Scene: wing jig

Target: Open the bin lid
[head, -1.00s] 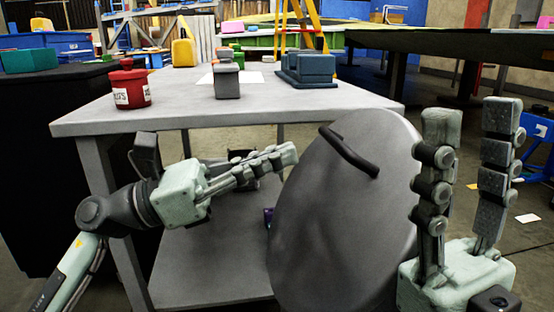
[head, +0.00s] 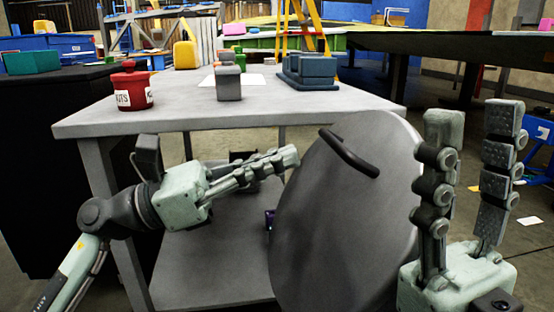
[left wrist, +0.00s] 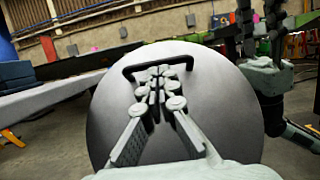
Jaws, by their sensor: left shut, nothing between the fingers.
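The bin lid (head: 340,220) is a large round grey disc with a black bar handle (head: 350,152). In the head view it stands steeply tilted in front of the table; the bin below it is not clearly visible. My left gripper (head: 292,157) is shut and empty, its fingertips close to the lid's left edge. In the left wrist view my left gripper (left wrist: 162,75) points at the lid's face (left wrist: 215,100), just below the handle (left wrist: 158,65); I cannot tell whether it touches. My right gripper (head: 478,115) is open and empty, pointing up to the right of the lid.
A grey table (head: 180,108) with a lower shelf (head: 220,260) stands behind the lid. On it are a red canister (head: 132,90), a grey block (head: 228,82) and a blue-grey box (head: 308,72).

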